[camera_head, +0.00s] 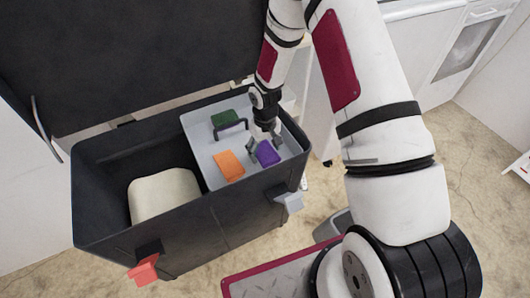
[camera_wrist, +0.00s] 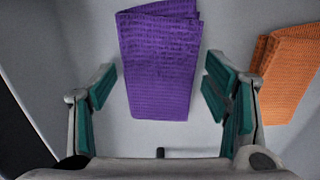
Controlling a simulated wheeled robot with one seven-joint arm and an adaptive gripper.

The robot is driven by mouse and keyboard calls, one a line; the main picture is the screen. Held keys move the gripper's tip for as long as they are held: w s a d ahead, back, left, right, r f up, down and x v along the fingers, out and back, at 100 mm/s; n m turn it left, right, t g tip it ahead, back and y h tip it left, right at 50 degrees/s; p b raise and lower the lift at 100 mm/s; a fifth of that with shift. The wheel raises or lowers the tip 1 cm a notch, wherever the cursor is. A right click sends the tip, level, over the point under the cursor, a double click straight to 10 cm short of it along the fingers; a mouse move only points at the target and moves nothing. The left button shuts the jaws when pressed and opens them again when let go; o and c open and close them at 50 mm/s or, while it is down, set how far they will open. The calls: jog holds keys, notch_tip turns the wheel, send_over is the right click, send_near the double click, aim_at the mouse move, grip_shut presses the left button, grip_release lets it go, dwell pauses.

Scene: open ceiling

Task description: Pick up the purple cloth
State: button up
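The purple cloth (camera_head: 267,153) is folded and lies on the light grey tray (camera_head: 200,146) at the right end of a dark open box. In the wrist view the purple cloth (camera_wrist: 160,62) lies ahead of and partly between my fingers. My gripper (camera_head: 263,143) is over the tray, close to the cloth. In the wrist view my gripper (camera_wrist: 160,92) has its green-padded fingers wide apart, one at each side of the cloth, with nothing held. I cannot tell its exact height above the tray.
An orange cloth (camera_head: 229,166) lies left of the purple one; it also shows in the wrist view (camera_wrist: 287,75). A green cloth (camera_head: 225,118) lies behind, by a dark handle (camera_head: 230,129). The box (camera_head: 215,225) has raised walls; a cream object (camera_head: 163,195) is in its left part.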

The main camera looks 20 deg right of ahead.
jog(key=c, duration=0.8)
jog(key=shift+o, duration=0.2)
